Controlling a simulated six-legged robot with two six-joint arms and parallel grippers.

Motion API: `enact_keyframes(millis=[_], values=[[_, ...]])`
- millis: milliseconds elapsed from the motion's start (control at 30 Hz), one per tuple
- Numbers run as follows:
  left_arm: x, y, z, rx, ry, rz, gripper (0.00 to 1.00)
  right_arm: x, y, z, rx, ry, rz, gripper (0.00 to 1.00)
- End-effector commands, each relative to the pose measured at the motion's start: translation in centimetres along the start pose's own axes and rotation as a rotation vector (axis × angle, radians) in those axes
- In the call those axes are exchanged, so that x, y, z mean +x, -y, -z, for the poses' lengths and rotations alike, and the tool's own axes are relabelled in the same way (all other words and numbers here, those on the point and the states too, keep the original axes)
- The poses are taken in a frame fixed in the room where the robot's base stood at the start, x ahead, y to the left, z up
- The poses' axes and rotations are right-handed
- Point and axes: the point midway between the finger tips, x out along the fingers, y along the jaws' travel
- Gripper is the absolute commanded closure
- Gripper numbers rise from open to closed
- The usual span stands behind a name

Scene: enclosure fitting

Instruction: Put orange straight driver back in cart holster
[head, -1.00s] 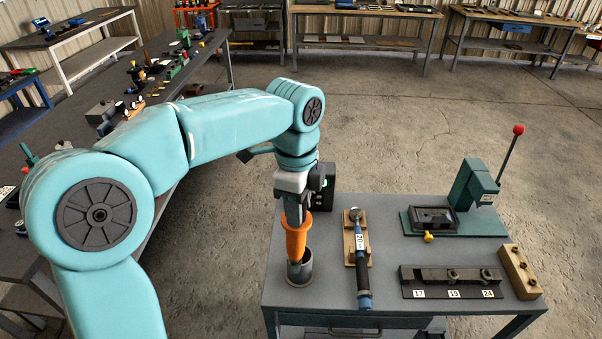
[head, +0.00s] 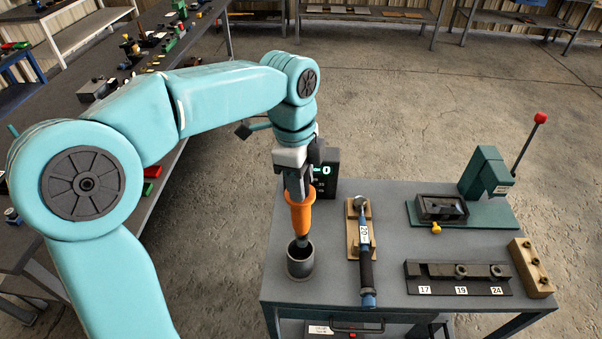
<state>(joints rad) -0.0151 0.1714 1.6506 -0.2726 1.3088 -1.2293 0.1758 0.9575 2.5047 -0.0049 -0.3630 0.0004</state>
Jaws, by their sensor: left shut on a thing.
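My left gripper (head: 297,190) is shut on the orange straight driver (head: 301,217), which hangs close to upright, its dark lower end pointing down. The grey cylindrical holster (head: 300,264) stands on the cart top (head: 390,283) near its left edge. The driver's lower tip is at the holster's mouth; I cannot tell whether it is just above or slightly inside. My right gripper is not in view.
A blue-handled torque wrench (head: 366,255) lies on a wooden rest right of the holster. A dark display box (head: 325,172) stands behind the gripper. A green press (head: 484,180), a socket rail (head: 457,278) and a wooden block (head: 531,267) are farther right.

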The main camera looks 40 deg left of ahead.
Motion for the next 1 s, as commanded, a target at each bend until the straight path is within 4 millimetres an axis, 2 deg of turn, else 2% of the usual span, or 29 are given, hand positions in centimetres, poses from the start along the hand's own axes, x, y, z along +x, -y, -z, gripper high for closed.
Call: enact_keyframes(millis=[300,1000], values=[[3.4,0.0,-0.3,-0.001,0.0,0.003,1.0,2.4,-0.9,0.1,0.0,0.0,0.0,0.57],[10.0,0.3,-1.0,-0.001,0.0,0.002,1.0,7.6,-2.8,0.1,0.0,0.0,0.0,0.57]])
